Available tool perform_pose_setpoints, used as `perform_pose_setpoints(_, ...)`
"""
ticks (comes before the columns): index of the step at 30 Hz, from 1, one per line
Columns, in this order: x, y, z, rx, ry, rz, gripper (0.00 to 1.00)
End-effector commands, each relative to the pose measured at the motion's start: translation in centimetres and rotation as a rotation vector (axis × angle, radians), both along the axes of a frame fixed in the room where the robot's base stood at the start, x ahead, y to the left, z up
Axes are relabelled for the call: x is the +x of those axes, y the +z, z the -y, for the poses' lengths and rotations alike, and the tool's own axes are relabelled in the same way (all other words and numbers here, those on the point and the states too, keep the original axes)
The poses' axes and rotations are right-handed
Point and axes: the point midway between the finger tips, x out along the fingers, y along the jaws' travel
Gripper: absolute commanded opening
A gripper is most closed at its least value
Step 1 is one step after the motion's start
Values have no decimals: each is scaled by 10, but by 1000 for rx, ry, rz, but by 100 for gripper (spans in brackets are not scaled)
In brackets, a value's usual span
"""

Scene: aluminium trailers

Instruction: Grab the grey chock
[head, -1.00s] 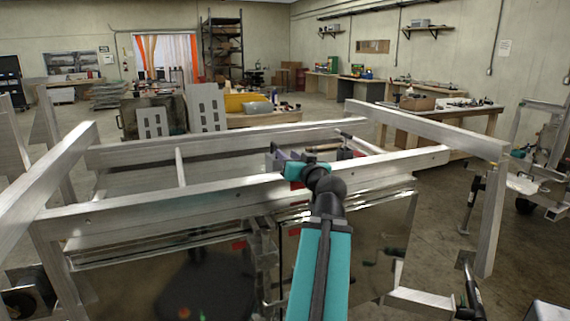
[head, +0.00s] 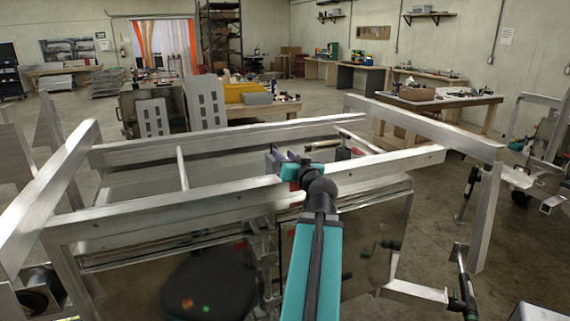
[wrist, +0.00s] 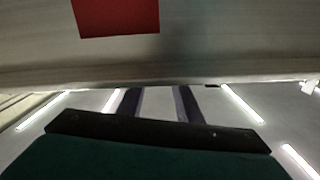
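I cannot pick out a grey chock for certain in either view. My gripper (head: 276,157) is over the near top rail of the aluminium trailer (head: 230,198) in the head view, with its fingers pointing into the trailer bed. In the wrist view its two dark fingers (wrist: 158,100) stand apart with nothing seen between them. Beyond them are a grey surface with bright light streaks and a pale metal panel with a red rectangle (wrist: 117,16). A small dark item (wrist: 211,86) shows at the panel's lower edge, too small to identify.
A brownish rod (head: 322,144) and a dark item lie in the trailer behind the gripper. Trailer rails enclose the bed. Beyond stand a table with a yellow bin (head: 240,92) and grey box (head: 257,98), and a workbench (head: 440,102) at right. Floor between is open.

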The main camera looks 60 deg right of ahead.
Motion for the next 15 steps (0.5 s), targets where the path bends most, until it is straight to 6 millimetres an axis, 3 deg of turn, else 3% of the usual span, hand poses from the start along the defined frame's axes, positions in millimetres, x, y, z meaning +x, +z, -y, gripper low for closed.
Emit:
perform_pose_setpoints(6,12,0,5,0,-4,2,32)
perform_pose_setpoints(15,15,-2,7,-1,-4,2,32)
